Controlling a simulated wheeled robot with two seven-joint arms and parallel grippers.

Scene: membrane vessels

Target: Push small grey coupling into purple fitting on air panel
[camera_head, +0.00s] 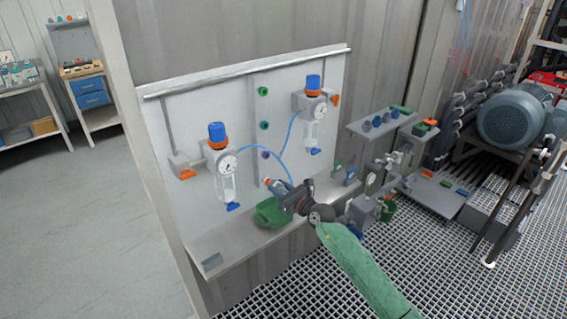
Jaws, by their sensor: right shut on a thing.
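The white air panel (195,110) stands upright against the wall. The purple fitting (265,154) sits on its middle strip, below two green fittings (263,91). My right gripper (275,188) is in front of the panel, below the purple fitting and apart from it. It is shut on a small part at its tips, apparently the small grey coupling; this part is too small and covered to make out clearly. A blue hose (277,152) arches from the left regulator (223,163) down to the gripper. My left gripper is not in view.
A right regulator (312,103) is on the panel, with another blue hose. A green object (271,213) lies on the ledge (225,246) under the gripper. Grey shelves with small parts (372,127) and a motor (512,115) stand to the right.

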